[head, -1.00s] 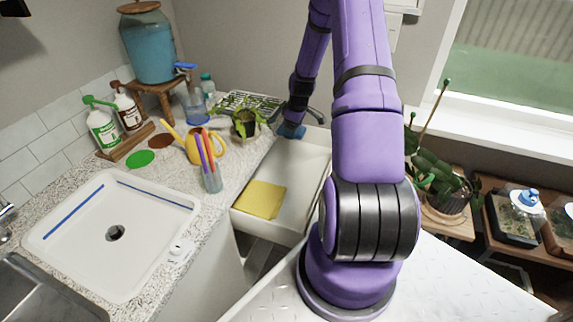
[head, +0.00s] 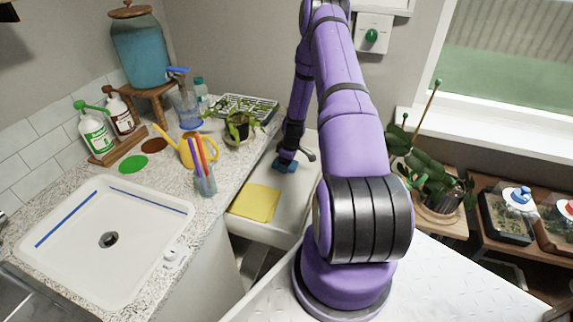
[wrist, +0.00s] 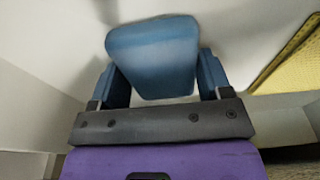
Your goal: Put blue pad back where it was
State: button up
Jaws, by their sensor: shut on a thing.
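The blue pad (wrist: 152,58) is between the two blue-tipped fingers of my gripper (wrist: 160,84) in the wrist view. My gripper is shut on it. In the head view, the gripper (head: 286,160) reaches down into the open white drawer (head: 292,203), towards its far part. The pad shows there only as a small blue patch, partly hidden by the gripper. I cannot tell whether the pad touches the drawer floor. A yellow cloth (head: 255,202) lies flat in the near part of the drawer, apart from the pad. It also shows at the right of the wrist view (wrist: 292,62).
Left of the drawer, the counter holds a cup of pens (head: 205,182), a yellow watering can (head: 190,152) and a potted plant (head: 238,128). A white sink (head: 60,252) is at lower left. A leafy plant (head: 440,185) stands to the right.

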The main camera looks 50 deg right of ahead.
jog(key=shift+f, duration=0.35)
jog(key=shift+f, duration=0.15)
jog(key=o, duration=0.9)
notch_tip(320, 180, up, 12)
jog(key=s, duration=0.2)
jog(key=a+r+h, duration=0.1)
jog(key=a+r, duration=0.5)
jog(key=r, duration=0.4)
jog(key=a+r+m+t, duration=0.1)
jog(key=a+r, duration=0.5)
jog(key=r, duration=0.5)
jog(key=a+r+h, duration=0.1)
jog(key=a+r, duration=0.5)
jog(key=r, duration=0.4)
jog(key=s+a+r+m+t, duration=0.1)
jog(key=s+a+r+m, duration=0.1)
jog(key=s+a+r, duration=0.95)
jog(key=s+a, duration=0.2)
jog(key=s, duration=0.3)
jog(key=s+a+r+m+t+y, duration=0.1)
jog(key=s+a+r, duration=0.1)
jog(key=s, duration=0.5)
jog(key=shift+a+r+t, duration=0.3)
jog(key=shift+a, duration=0.55)
